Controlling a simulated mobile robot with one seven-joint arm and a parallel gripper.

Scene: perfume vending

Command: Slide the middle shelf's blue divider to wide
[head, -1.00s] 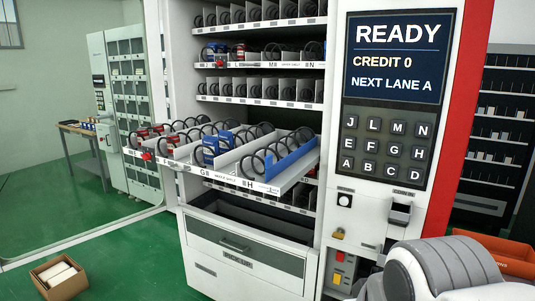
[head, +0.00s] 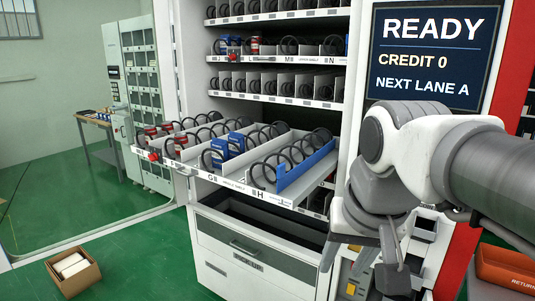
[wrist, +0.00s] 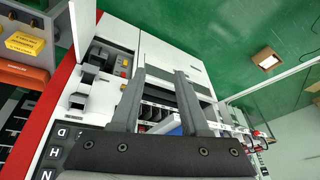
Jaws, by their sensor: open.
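The pulled-out middle shelf (head: 225,184) juts from the vending machine, with black coils between grey dividers. The blue divider (head: 308,172) stands upright near its right end, beside lane H. Blue boxes sit in lane G (head: 218,152), left of H. My gripper (head: 365,258) is open and empty, to the right of the shelf and apart from it, in front of the machine's lower control panel. In the wrist view, my gripper's two fingers (wrist: 160,76) are spread. A small blue piece, probably the divider (wrist: 176,130), shows near the right finger, partly hidden.
The machine's display panel (head: 428,55) stands right of the shelves, partly behind my arm. An orange return bin (head: 505,268) is at lower right. A glass door stands open at left. A cardboard box (head: 73,271) lies on the green floor. Space in front of the shelf is clear.

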